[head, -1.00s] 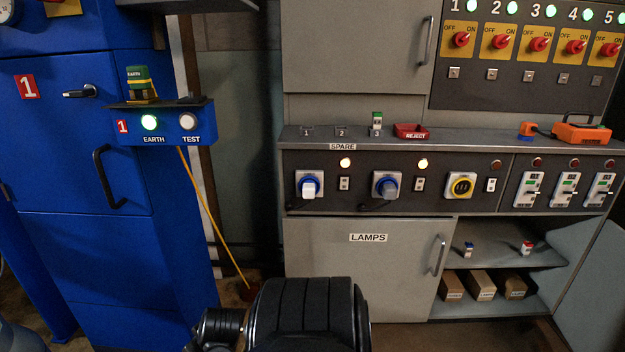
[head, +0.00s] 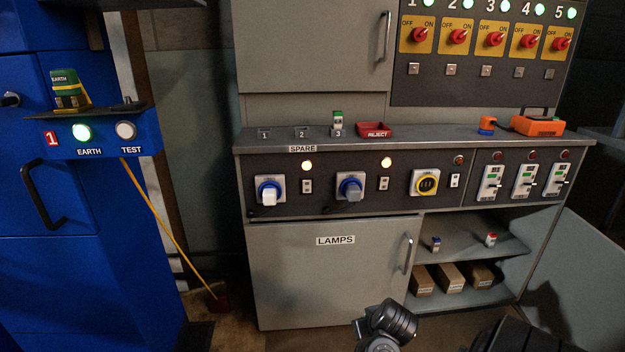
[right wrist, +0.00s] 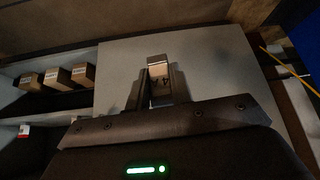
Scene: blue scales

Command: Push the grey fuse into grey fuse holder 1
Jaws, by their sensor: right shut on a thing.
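In the right wrist view my right gripper (right wrist: 162,88) is shut on a small block, the grey fuse (right wrist: 158,68), with a pale, brownish end and a dark mark on its face. The grey cabinet door lies behind it. Neither gripper shows in the head view; only dark parts of my arm show at the bottom. Small grey square fittings (head: 414,69) sit under the numbered switches. I cannot tell which fitting is grey fuse holder 1.
A red REJECT tray (head: 375,130) and an orange tool (head: 538,125) lie on the shelf. The open compartment holds cartons (head: 450,276). A blue cabinet (head: 95,240) stands left.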

